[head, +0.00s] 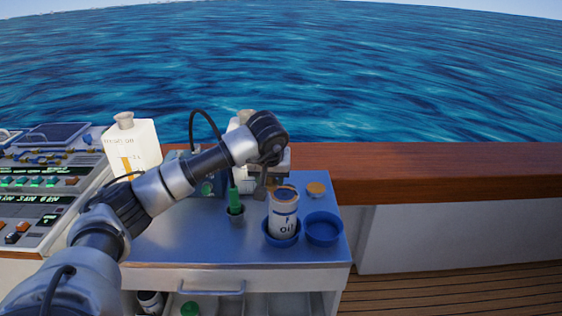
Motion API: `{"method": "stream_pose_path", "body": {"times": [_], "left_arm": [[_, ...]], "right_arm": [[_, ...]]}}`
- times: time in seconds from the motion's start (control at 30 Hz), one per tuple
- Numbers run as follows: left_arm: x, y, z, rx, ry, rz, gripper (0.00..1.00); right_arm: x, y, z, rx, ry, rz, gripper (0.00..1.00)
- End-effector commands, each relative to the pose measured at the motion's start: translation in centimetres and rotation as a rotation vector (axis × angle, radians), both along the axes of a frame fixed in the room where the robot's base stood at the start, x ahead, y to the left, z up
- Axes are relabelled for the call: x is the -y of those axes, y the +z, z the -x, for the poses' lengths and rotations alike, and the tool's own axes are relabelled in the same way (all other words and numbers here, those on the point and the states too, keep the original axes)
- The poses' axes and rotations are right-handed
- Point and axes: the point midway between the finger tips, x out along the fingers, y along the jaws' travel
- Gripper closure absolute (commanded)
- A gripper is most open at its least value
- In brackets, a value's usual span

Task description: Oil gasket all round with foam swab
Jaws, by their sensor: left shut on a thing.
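My left arm reaches over the metal worktop from the left, its wrist bent down at the back. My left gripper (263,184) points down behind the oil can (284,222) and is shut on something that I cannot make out. The white oil can is labelled "OIL", has a brown top and stands in a blue dish (268,238). A green handle (235,201) stands upright in a small grey cup (236,214), left of the gripper. I cannot tell whether it belongs to the foam swab. I cannot make out the gasket. My right gripper is not in view.
An empty blue dish (323,229) is right of the can, with a small orange-topped piece (316,189) behind it. A white bottle (131,147) stands at the left, beside a control panel (45,190). A wooden rail (430,170) runs along the right. The worktop's front left is clear.

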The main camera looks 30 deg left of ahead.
Motion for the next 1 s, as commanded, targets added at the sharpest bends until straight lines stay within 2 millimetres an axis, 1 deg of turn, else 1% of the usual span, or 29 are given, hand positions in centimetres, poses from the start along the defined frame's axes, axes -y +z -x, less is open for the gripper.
{"method": "stream_pose_path", "body": {"times": [0.03,0.7,1.0], "left_arm": [[0.0,0.5,0.0,0.001,0.0,-0.001,0.79],[-0.1,3.9,0.7,0.002,0.01,0.0,0.79],[-0.1,4.1,0.8,0.001,0.01,0.0,0.79]], "right_arm": [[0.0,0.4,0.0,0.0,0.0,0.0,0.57],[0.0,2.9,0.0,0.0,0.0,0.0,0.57],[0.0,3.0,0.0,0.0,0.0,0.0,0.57]]}}
